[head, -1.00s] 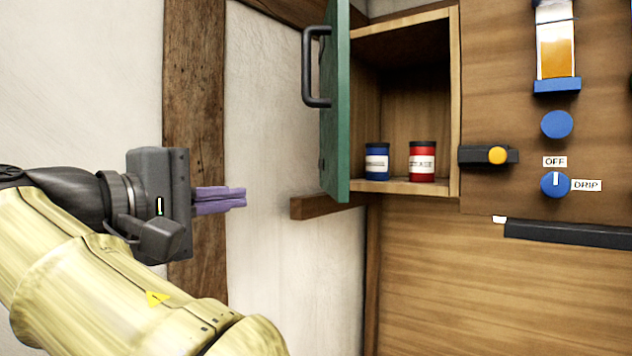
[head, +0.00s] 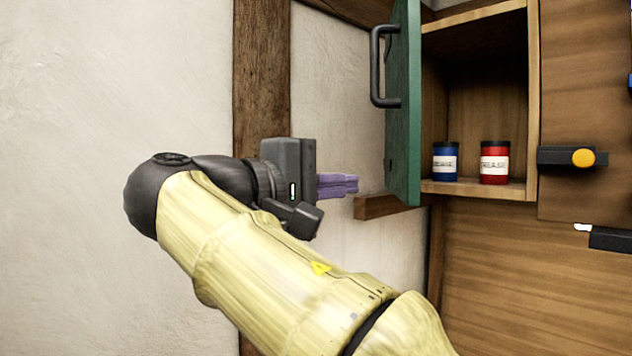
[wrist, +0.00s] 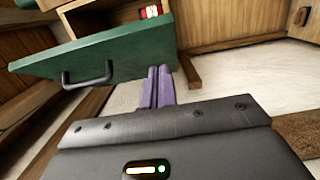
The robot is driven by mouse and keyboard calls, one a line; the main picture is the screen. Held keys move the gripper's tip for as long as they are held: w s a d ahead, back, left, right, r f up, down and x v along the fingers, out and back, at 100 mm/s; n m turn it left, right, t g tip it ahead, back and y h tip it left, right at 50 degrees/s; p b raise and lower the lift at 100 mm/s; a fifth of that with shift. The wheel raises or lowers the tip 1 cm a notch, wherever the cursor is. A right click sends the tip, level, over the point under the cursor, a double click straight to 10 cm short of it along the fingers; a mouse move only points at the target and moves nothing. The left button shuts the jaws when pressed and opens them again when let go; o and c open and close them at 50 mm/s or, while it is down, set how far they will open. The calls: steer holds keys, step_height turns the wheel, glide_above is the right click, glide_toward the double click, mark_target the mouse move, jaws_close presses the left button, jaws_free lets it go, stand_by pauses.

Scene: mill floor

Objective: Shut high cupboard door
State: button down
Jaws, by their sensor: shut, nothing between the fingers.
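The high cupboard's green door (head: 405,110) stands wide open at the left of the cupboard (head: 534,100), with a black bar handle (head: 378,66) on its outer face. In the wrist view the door (wrist: 130,50) and its handle (wrist: 88,76) lie ahead and to the left of the fingers. My gripper (head: 355,185) has its purple fingers shut and empty. In the head view the fingertips point right, towards the lower part of the door, below the handle. They look apart from the door. In the wrist view the fingers (wrist: 158,86) overlap the door's edge.
A blue tin (head: 446,162) and a red tin (head: 494,162) stand inside the cupboard. A short wooden beam (head: 385,206) juts out below the door. A black latch with a yellow button (head: 583,157) is right of the cupboard. Plain wall (head: 120,80) lies left.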

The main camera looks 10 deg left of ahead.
mark_target(406, 183)
steer(key=w+d, duration=0.1)
steer(key=w+d+p, duration=0.1)
steer(key=d, duration=0.3)
steer(key=shift+w+d+r, duration=0.1)
steer(key=shift+w+d, duration=0.05)
steer(key=shift+w, duration=0.25)
steer(key=shift+s+d, duration=0.3)
steer(key=shift+d, duration=0.1)
steer(key=shift+w, duration=0.15)
steer(key=shift+d, duration=0.15)
